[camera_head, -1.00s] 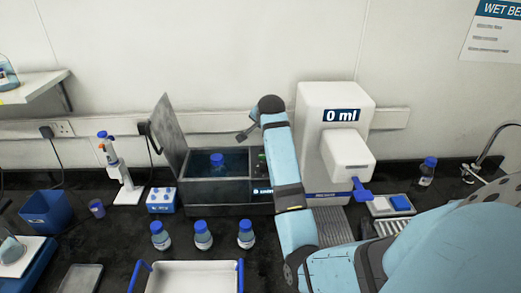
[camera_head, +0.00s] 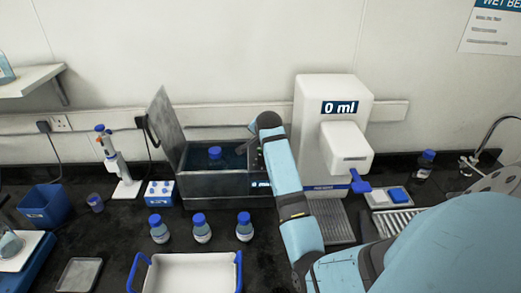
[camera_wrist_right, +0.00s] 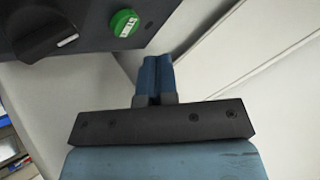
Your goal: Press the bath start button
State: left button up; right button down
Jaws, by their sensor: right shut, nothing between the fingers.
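The water bath (camera_head: 225,186) is a dark grey box with its lid raised at its left and a blue-capped bottle (camera_head: 215,158) inside. In the right wrist view its dark panel (camera_wrist_right: 85,40) carries a green round button (camera_wrist_right: 125,23) with a white label and a black knob (camera_wrist_right: 45,38). My right gripper (camera_wrist_right: 158,62) is shut and empty, its blue fingertips below and right of the button in the picture, apart from it. In the head view my right arm hides the button and most of the gripper. My left gripper is out of view.
A white dispenser (camera_head: 310,130) reading 0 ml stands just right of my arm. Several blue-capped bottles stand in front of the bath, behind a white tray (camera_head: 190,275). A pipette stand (camera_head: 125,190) and blue rack (camera_head: 160,195) are left of the bath.

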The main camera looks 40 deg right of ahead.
jog(key=shift+f, duration=0.8)
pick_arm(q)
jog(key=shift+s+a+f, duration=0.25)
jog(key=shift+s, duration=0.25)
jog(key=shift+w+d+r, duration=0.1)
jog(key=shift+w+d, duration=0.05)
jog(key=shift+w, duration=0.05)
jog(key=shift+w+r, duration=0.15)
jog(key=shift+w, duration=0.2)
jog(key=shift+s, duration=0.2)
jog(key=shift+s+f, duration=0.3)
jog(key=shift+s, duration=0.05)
